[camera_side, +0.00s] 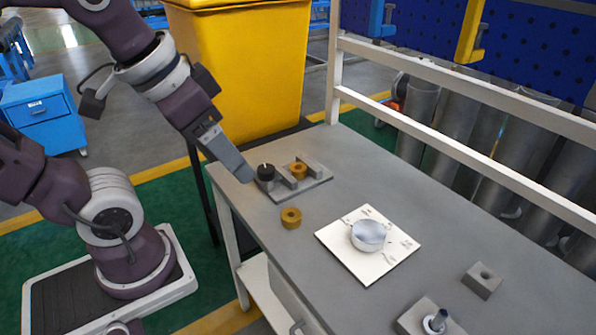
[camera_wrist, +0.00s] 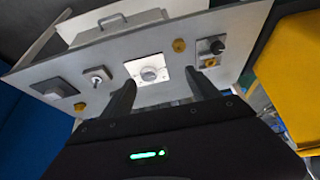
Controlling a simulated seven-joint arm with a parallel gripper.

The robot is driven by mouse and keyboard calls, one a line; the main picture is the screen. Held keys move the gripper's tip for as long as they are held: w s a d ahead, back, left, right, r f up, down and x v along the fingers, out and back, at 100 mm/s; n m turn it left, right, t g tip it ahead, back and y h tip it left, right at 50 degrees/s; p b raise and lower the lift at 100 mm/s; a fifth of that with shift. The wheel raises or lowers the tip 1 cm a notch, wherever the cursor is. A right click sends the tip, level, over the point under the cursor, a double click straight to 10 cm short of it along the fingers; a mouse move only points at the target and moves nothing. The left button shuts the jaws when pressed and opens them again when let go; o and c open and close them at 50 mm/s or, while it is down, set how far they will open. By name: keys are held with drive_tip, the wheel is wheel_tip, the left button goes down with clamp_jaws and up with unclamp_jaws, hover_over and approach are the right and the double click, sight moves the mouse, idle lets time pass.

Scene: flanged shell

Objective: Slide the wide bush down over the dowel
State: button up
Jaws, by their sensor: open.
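A brass bush (camera_side: 291,217) with a hole lies loose on the grey table, also seen in the wrist view (camera_wrist: 179,45). A second brass bush (camera_side: 299,170) sits in a grey holder; I cannot tell which is the wide one. A short upright metal dowel (camera_side: 438,318) stands on a grey block at the lower right, with a pale ring at its foot; it also shows in the wrist view (camera_wrist: 97,79). My gripper (camera_wrist: 161,76) is open and empty, its fingers apart. In the side view it hangs by the table's left end near the holder, away from the dowel.
The grey holder (camera_side: 318,183) also bears a black round part (camera_side: 265,172). A white plate (camera_side: 340,247) with a silvery round shell (camera_side: 368,234) lies mid-table. A grey block with a hole (camera_side: 483,279) stands at right. A white rail (camera_side: 450,85) runs behind the table.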

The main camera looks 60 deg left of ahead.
drive_tip(key=w+a+g, duration=0.2)
drive_tip(key=w+a, duration=0.2)
drive_tip(key=w, duration=0.7)
drive_tip(key=m+g, duration=0.2)
drive_tip(key=g, duration=0.1)
hover_over(298, 165)
drive_tip(key=d, duration=0.1)
wheel_tip(298, 165, down, 19)
drive_tip(key=f, duration=0.7)
drive_tip(key=shift+s+f, duration=0.1)
drive_tip(key=shift+s, duration=0.2)
clamp_jaws()
